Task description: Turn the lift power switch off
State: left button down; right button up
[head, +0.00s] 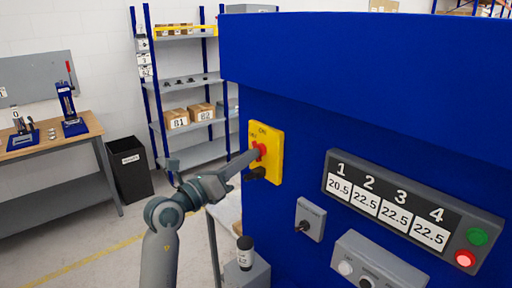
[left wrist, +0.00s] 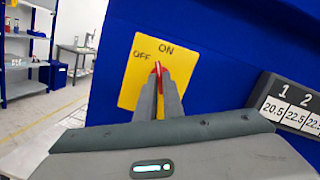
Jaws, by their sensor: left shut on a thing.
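The lift power switch is a yellow plate (head: 272,139) marked ON and OFF on the side of the blue machine. Its red knob (head: 260,149) is at the plate's middle. My left gripper (head: 254,156) reaches in from the left and is shut on the knob. In the left wrist view, the yellow plate (left wrist: 132,88) is straight ahead and the red knob (left wrist: 158,68) shows between my fingertips (left wrist: 159,82). The knob looks near upright, below the ON and OFF marks; its exact setting is partly hidden by the fingers. My right gripper is not in view.
The blue machine (head: 350,60) fills the right side. It carries a numbered display (head: 385,203), a small grey switch box (head: 309,220), and green (head: 477,236) and lit red (head: 465,258) lamps. A shelf rack (head: 193,80), black bin (head: 130,168) and workbench stand behind.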

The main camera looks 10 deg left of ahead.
pick_arm(q)
jog(key=shift+n+p, duration=0.4)
jog(key=shift+p, duration=0.15)
jog(key=shift+r+n+y, duration=0.15)
jog(key=shift+n+y, duration=0.15)
jog(key=shift+n, duration=0.4)
jog(key=n+y, duration=0.1)
jog(key=n, duration=0.4)
jog(key=shift+s+d+n, duration=0.1)
jog(key=shift+n, duration=0.2)
jog(key=n, duration=0.3)
jog(key=shift+r+y, duration=0.15)
jog(key=shift+y, duration=0.25)
jog(key=n, duration=0.3)
jog(key=shift+d+g+y, duration=0.1)
jog(key=shift+g+y, duration=0.2)
jog(key=c, duration=1.1)
grip_release()
